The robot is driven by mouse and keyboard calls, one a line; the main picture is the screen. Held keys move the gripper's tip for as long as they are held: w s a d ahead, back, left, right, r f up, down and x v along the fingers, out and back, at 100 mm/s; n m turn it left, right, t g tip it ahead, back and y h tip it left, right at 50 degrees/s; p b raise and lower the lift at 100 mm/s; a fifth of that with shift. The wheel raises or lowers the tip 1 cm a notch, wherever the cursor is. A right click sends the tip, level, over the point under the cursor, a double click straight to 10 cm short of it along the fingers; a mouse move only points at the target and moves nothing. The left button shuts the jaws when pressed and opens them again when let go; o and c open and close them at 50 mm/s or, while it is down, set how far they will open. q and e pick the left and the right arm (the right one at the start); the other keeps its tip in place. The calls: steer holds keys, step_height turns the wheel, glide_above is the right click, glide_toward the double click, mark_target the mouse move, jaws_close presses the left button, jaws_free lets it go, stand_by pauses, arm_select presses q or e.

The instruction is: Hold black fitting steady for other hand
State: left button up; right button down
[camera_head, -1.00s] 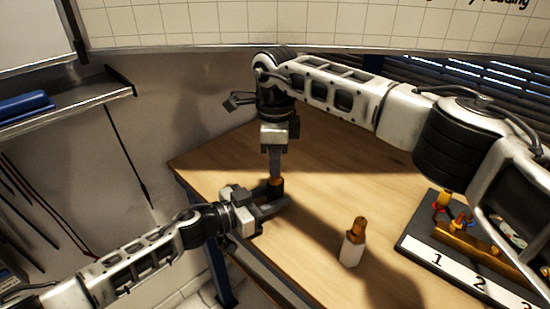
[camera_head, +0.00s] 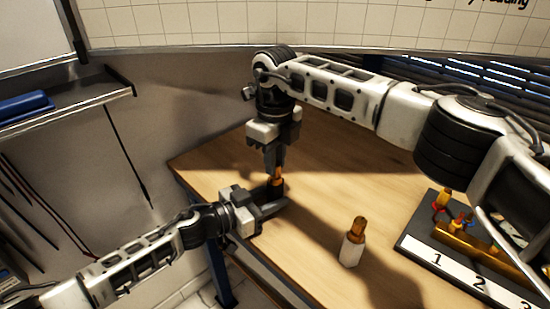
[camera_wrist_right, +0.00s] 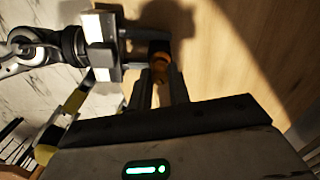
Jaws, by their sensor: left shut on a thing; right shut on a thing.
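My left gripper (camera_head: 272,199) is shut on the black fitting (camera_head: 276,188), just over the table's left part; its fingers hide much of the fitting. My right gripper (camera_head: 276,164) points down from above and is shut on a small brass piece (camera_head: 278,174). The brass piece is directly above the black fitting and appears to meet its top; how far it goes in is hidden. In the right wrist view, the brass piece (camera_wrist_right: 160,68) lies between my right fingers, with the dark fitting (camera_wrist_right: 160,46) just beyond it and my left gripper alongside.
A brass fitting on a white base (camera_head: 352,246) stands upright on the wooden table (camera_head: 315,150). A numbered rig (camera_head: 470,275) with brass and coloured parts is at the right. The table's left edge runs close by my left gripper. Open table lies behind.

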arm_select(q)
steer(key=shift+w+a+r, duration=0.1)
steer(key=shift+w+a, duration=0.15)
arm_select(e)
steer(key=c, duration=1.5)
jaws_free()
steer(key=shift+s+f, duration=0.15)
steer(key=shift+s, duration=0.05)
steer(key=shift+c, duration=0.2)
arm_select(q)
steer(key=shift+d, duration=0.1)
arm_select(e)
steer(key=shift+o, duration=0.3)
steer(key=shift+w, duration=0.1)
arm_select(q)
steer(key=shift+s+d, duration=0.1)
steer(key=shift+s, duration=0.05)
arm_select(e)
steer(key=o, duration=0.6)
steer(key=shift+w, duration=0.1)
